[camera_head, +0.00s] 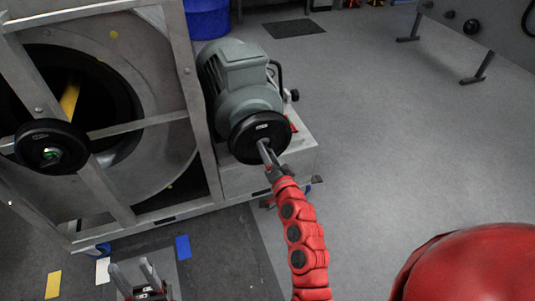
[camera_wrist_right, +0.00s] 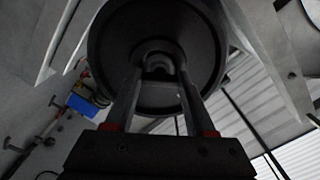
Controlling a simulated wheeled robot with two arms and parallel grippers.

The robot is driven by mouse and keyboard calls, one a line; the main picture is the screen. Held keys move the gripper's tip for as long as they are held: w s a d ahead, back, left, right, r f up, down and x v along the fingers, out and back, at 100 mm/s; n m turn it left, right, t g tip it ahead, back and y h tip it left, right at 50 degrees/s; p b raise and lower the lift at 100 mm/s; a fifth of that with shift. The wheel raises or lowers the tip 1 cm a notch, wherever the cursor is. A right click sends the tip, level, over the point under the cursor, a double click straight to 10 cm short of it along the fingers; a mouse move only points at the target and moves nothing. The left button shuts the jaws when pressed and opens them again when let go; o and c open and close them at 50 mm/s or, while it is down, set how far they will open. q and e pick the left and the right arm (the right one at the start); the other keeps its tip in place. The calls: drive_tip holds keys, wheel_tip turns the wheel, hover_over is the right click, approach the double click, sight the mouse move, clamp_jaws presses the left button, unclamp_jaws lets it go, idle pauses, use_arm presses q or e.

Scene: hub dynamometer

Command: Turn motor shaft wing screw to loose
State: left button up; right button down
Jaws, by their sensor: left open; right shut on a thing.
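The grey-green motor (camera_head: 240,80) stands on a light metal base beside the framed drum. A round black disc (camera_head: 256,130) sits on the motor's shaft end. My right gripper (camera_head: 265,152) reaches the centre of this disc, with the red arm coming up from below. In the right wrist view its two fingers (camera_wrist_right: 158,78) are shut on the small dark wing screw (camera_wrist_right: 158,62) at the disc's centre. The screw's wings are mostly hidden and dark, so its angle cannot be told. My left gripper (camera_head: 133,270) is open and empty, low over the floor at the bottom left.
The metal frame (camera_head: 110,200) with the large drum stands at the left. A second black handwheel (camera_head: 52,147) is on its front. A blue bin (camera_head: 207,18) stands behind. Grey floor (camera_head: 360,130) is clear to the right; a panel on legs (camera_head: 485,40) stands top right.

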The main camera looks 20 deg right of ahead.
drive_tip(key=shift+f+n+p, duration=0.1)
drive_tip(key=shift+n+p, duration=1.75)
drive_tip(key=shift+n, duration=3.25)
drive_tip(key=shift+d, duration=0.1)
drive_tip(key=shift+c, duration=1.2)
unclamp_jaws()
drive_tip(key=shift+s, duration=0.1)
drive_tip(key=s+p, duration=0.3)
drive_tip(key=s, duration=1.4)
drive_tip(key=shift+d+p, duration=0.3)
